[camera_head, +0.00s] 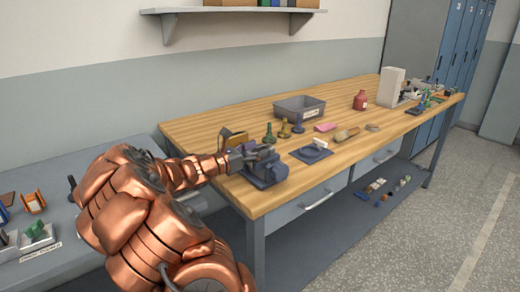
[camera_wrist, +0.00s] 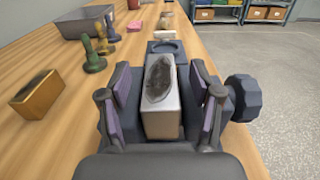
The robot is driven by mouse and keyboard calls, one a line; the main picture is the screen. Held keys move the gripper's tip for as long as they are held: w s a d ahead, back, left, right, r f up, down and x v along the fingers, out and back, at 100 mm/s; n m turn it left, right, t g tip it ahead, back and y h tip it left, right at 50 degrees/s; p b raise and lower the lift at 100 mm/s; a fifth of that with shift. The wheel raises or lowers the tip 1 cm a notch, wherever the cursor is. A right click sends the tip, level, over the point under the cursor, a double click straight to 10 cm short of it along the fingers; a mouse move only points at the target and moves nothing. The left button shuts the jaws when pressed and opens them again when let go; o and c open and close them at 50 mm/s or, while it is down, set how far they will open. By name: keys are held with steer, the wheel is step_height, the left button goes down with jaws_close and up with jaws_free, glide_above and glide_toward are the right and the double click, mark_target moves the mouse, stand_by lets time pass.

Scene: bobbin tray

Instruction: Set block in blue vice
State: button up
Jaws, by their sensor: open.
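In the wrist view a pale grey block (camera_wrist: 162,122) with a dark patch on its top stands upright between my gripper's two fingers. My gripper (camera_wrist: 160,100) is open, with a purple-padded finger on each side and a gap beside the block. The blue vice (camera_head: 268,171) is at the near edge of the wooden bench, just beyond my gripper (camera_head: 238,158) in the head view. In the wrist view the vice's dark blue parts flank the block, and its round knob (camera_wrist: 255,97) sticks out to the right. The block's lower end is hidden, so its seating is unclear.
A gold-brown box (camera_wrist: 38,94) and several bobbin-like pieces (camera_wrist: 93,57) stand left of the vice. A grey bin (camera_head: 299,108) is behind. A blue plate (camera_head: 312,154) with a ring and a white piece lies beyond the vice. Bare wood (camera_head: 350,160) lies farther right.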

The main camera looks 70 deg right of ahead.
steer(key=v, duration=1)
steer(key=shift+a, duration=0.25)
steer(key=shift+w, duration=0.1)
steer(key=s+a+m+t+y+p, duration=0.2)
steer(key=s+a+m+y+p, duration=0.1)
steer(key=a, duration=1.2)
steer(key=s+a+r+m+t+y+p, duration=0.1)
steer(key=s+a+m+y+p, duration=0.3)
steer(key=a, duration=1.1)
steer(key=s+a+m+t+y+p, duration=0.4)
steer(key=a+y, duration=0.4)
steer(key=a, duration=0.8)
steer(key=shift+s+r+m+y, duration=0.15)
steer(key=shift+s+m+y, duration=0.15)
steer(key=shift+s+m, duration=0.25)
